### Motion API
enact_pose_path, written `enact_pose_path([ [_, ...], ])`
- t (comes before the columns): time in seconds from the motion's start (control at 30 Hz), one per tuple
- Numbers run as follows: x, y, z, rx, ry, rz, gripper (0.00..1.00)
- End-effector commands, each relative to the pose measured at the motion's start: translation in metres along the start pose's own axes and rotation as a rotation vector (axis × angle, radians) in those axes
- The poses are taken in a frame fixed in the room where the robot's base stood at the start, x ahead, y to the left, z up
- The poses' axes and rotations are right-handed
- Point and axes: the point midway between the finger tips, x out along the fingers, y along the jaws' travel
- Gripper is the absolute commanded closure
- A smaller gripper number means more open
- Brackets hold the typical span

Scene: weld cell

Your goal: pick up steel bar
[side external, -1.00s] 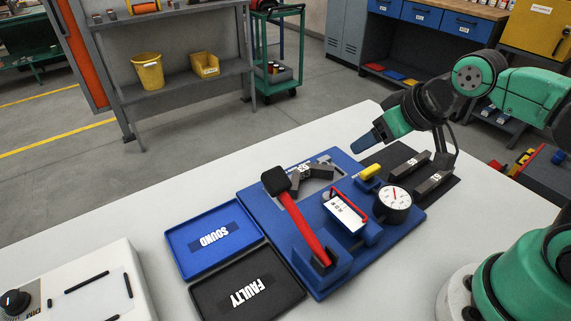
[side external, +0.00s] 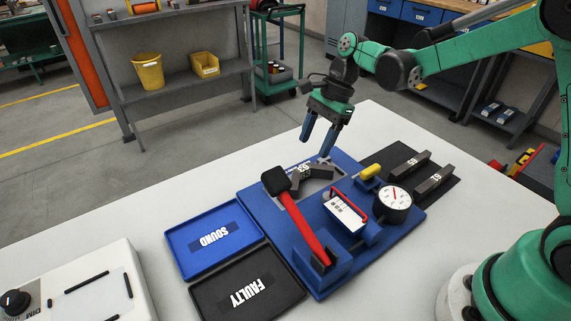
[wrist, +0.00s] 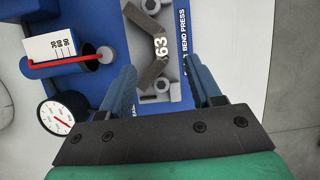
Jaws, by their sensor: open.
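Two straight steel bars lie on the black mat at the right: one further back (side external: 411,166) and one nearer (side external: 436,180). My gripper (side external: 315,147) points down just above and behind the bend press. Its blue fingers are apart with nothing between them. In the wrist view the fingers (wrist: 160,68) straddle the lower end of the bent bar's picture.
The blue fixture (side external: 297,268) also carries a red-handled hammer (side external: 299,222), a dial gauge (side external: 393,203) and a yellow-handled part (side external: 371,171). A blue SOUND tray (side external: 183,229) and a black FAULTY tray (side external: 217,306) stand left of it. The white tabletop behind is clear.

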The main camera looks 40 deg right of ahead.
Motion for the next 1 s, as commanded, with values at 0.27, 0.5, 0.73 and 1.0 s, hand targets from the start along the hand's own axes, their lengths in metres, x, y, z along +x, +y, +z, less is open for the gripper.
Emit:
enact_pose_path([
  [0.27, 0.027, -0.003, -0.002, 0.055, -0.017, 0.021, 0.42],
  [0.5, 0.057, -0.002, -0.001, 0.054, -0.015, 0.017, 0.42],
  [0.73, 0.062, -0.002, -0.001, 0.055, -0.015, 0.016, 0.42],
  [1.0, 0.061, -0.002, -0.001, 0.054, -0.014, 0.016, 0.93],
])
